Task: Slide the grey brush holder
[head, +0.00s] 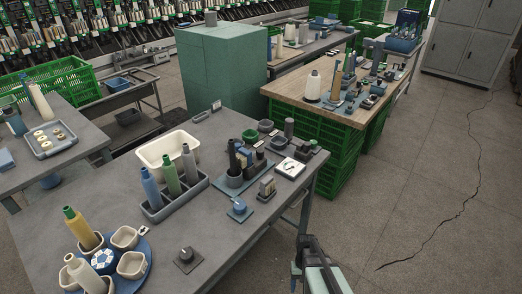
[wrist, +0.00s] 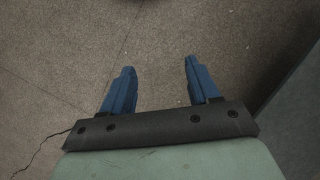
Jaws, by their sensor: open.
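At this size I cannot be sure that these are brushes. My gripper (wrist: 157,72) shows in the wrist view with its two blue fingers apart and nothing between them. It hangs over bare floor. In the head view my arm's end is at the bottom, right of the table's edge and apart from the holder; its fingertips are hidden there.
The near grey table (head: 150,232) also holds a three-slot tray (head: 180,203) with cones, a blue carousel (head: 138,275), a blue knob (head: 239,206), a black knob (head: 187,257) and a white dial box (head: 290,168). Green crates (head: 342,160) stand behind. Floor at right is clear.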

